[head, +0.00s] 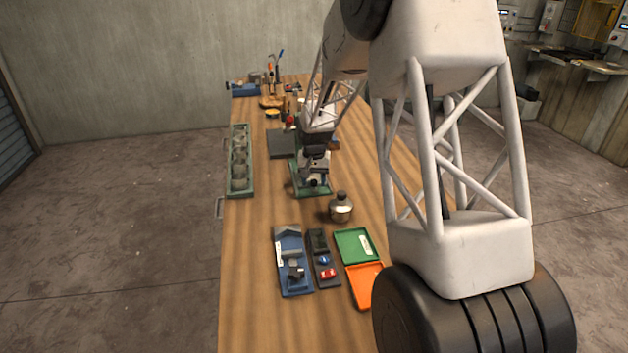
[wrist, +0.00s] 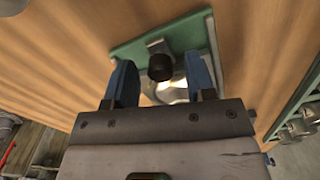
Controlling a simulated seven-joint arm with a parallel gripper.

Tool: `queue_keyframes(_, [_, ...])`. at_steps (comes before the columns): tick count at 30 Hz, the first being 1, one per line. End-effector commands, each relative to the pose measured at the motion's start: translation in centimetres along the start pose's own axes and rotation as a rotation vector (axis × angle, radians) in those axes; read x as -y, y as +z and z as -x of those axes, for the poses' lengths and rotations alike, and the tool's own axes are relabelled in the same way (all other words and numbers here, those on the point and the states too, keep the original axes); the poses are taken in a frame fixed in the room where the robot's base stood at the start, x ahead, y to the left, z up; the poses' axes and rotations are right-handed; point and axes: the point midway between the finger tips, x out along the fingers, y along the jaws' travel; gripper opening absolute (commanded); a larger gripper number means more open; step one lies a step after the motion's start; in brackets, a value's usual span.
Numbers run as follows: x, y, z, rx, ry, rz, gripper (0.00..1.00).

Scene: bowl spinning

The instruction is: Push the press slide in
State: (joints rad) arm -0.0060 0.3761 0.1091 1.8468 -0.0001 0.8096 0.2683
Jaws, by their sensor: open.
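The press has a green base (head: 312,193), seen in the head view on the wooden bench under my gripper (head: 314,164). In the wrist view the green base (wrist: 213,32) carries a metal bracket with a black round knob (wrist: 160,68). A shiny metal part (wrist: 174,92) shows below the knob. My gripper (wrist: 163,80) is open, with one blue finger on each side of the knob and shiny part. I see no clear contact between fingers and knob. My gripper's body hides the lower part of the press, and I cannot tell how far in the slide sits.
A metal flask (head: 341,208) stands close in front of the press. A long green tray with round moulds (head: 232,190) lies along the left edge. Blue (head: 283,240), green (head: 352,244) and orange (head: 362,287) trays lie nearer. A dark plate (head: 280,144) lies behind left.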

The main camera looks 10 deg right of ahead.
Motion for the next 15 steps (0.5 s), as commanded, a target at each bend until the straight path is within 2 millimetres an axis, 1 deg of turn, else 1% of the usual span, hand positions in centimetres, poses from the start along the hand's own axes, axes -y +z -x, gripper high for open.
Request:
queue_keyframes(5, [0.0,0.0,0.2,-0.001,0.0,0.0,0.5])
queue_keyframes(8, [0.0,0.0,0.8,-0.001,0.0,0.0,0.5])
queue_keyframes(15, [0.0,0.0,3.3,-0.002,-0.001,0.0,0.5])
